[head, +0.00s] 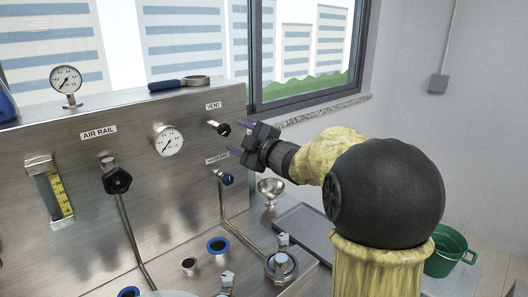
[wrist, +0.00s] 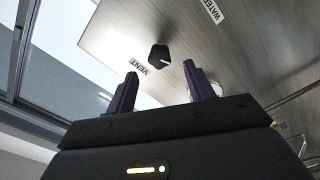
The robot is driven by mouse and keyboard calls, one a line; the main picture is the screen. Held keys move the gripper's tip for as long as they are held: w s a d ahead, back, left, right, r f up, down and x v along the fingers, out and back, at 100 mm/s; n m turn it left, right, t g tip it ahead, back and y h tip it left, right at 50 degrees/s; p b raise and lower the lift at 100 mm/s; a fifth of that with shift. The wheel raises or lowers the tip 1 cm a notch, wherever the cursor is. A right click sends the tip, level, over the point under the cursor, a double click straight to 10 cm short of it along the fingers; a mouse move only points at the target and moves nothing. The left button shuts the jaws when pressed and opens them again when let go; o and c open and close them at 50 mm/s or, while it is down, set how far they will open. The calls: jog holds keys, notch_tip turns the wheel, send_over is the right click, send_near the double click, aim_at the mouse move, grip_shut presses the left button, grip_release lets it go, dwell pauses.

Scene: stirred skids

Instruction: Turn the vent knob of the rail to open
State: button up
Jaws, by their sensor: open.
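The vent knob (head: 223,129) is a small black knob on a short stem, on the steel panel under the VENT label (head: 213,105). In the wrist view the knob (wrist: 158,55) has a pale pointer line toward the right of the picture. My gripper (head: 239,138) is open and empty, its purple fingers pointing at the panel just right of the knob. In the wrist view the fingertips (wrist: 160,71) lie to either side of the knob's line, with the knob beyond them and apart from them.
A second dark knob (head: 226,179) sits below, with a bent pipe. A gauge (head: 168,141), the AIR RAIL valve (head: 117,181) and a flowmeter (head: 54,194) are left. A blue-handled tool (head: 180,83) lies on the panel top. A steel funnel (head: 271,187) stands below my gripper.

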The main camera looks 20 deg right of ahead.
jog(key=v, duration=1)
